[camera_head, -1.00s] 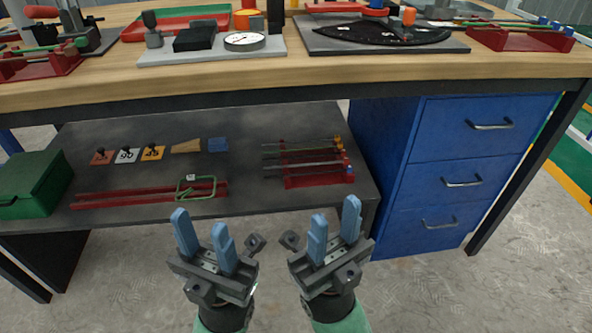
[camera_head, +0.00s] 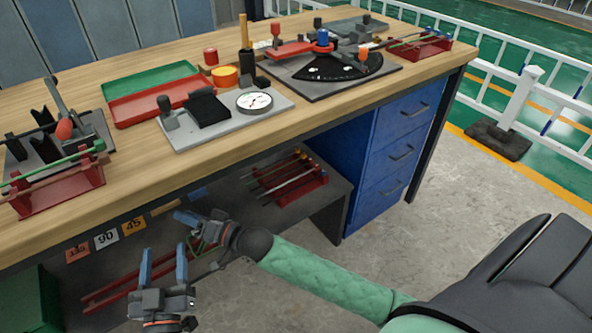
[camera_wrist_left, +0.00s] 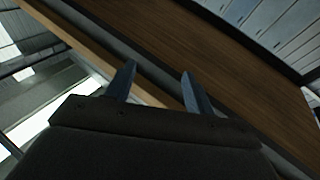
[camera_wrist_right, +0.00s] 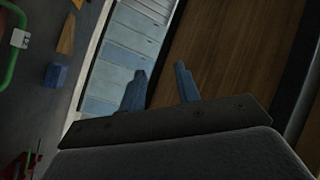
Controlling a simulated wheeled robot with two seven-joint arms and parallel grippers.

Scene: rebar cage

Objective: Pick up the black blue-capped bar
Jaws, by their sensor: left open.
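On the lower shelf, a red rack (camera_head: 298,192) holds several thin bars with small coloured caps at their far right ends. I cannot tell surely which bar is the black blue-capped one; the caps are tiny here. My left gripper (camera_head: 164,264) is open and empty, fingers up, in front of the shelf at the lower left. My right gripper (camera_head: 197,217) is above and right of it, near the shelf's front edge and left of the rack. In the right wrist view its fingers (camera_wrist_right: 160,90) stand apart with nothing between them. Neither gripper touches a bar.
The wooden table top (camera_head: 130,165) overhangs the shelf. It carries another red rack with bars (camera_head: 60,195) at left, a dial gauge plate (camera_head: 215,130) and a black protractor plate (camera_head: 335,68). Blue drawers (camera_head: 385,150) stand right of the shelf rack. A white fence is beyond.

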